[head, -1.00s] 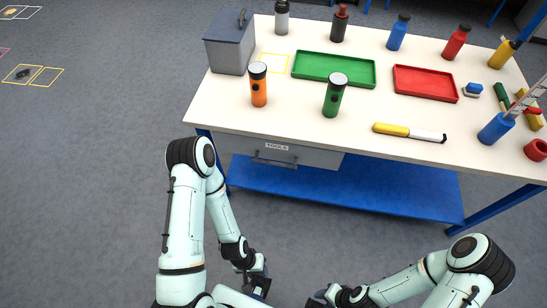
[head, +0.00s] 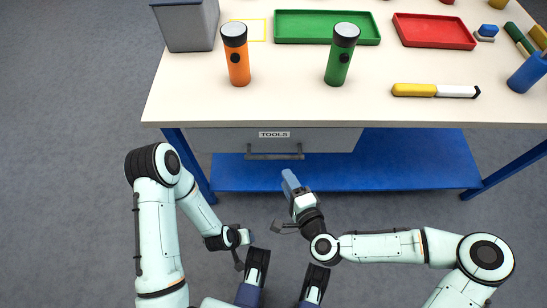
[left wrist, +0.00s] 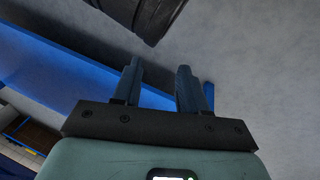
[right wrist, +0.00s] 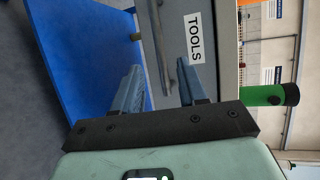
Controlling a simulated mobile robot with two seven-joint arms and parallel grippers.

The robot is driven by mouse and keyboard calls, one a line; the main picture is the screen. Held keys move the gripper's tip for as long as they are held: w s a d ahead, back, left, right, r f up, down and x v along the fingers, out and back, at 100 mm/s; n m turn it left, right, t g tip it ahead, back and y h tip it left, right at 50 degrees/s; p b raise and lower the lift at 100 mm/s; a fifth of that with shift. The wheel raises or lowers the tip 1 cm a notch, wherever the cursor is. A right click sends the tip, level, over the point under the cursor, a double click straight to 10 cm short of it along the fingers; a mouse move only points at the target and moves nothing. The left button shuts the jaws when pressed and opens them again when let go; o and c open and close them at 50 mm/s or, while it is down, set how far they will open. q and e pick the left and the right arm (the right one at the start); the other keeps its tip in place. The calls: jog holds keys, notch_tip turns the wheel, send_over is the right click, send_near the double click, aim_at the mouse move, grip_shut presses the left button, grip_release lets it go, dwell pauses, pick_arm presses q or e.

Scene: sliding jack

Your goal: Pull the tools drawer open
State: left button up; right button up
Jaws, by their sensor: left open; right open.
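The grey tools drawer (head: 335,139) sits under the near edge of the table and looks shut. Its front carries a white TOOLS label (head: 274,134) and a horizontal bar handle (head: 273,155). My right gripper (head: 290,180) is open and empty, just below and in front of the handle. In the right wrist view its fingers (right wrist: 160,88) point toward the drawer front (right wrist: 218,50), with the handle (right wrist: 160,45) running between them; contact cannot be told. My left gripper (head: 246,238) is low at left, away from the drawer; its fingers (left wrist: 158,86) are open and empty.
A blue lower shelf (head: 400,165) lies below the drawer. On the white tabletop (head: 290,105) stand an orange flashlight (head: 237,60), a green flashlight (head: 340,60) and a grey box (head: 188,28). The floor in front of the drawer is clear except for my own parts.

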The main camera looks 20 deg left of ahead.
aim_at(273, 156)
pick_arm(q)
jog(key=shift+g, duration=0.6)
jog(key=shift+s+a+f+b, duration=0.2)
jog(key=shift+s+f+b, duration=0.25)
jog(key=shift+f, duration=0.3)
jog(key=shift+s+a+f+b, duration=0.2)
jog(key=shift+s+f+b, duration=0.2)
jog(key=shift+f, duration=0.35)
jog(key=shift+s+a+f+b, duration=0.2)
jog(key=shift+s+f+b, duration=0.25)
jog(key=shift+f, duration=0.3)
pick_arm(e)
jog(key=shift+x, duration=5.55)
grip_shut()
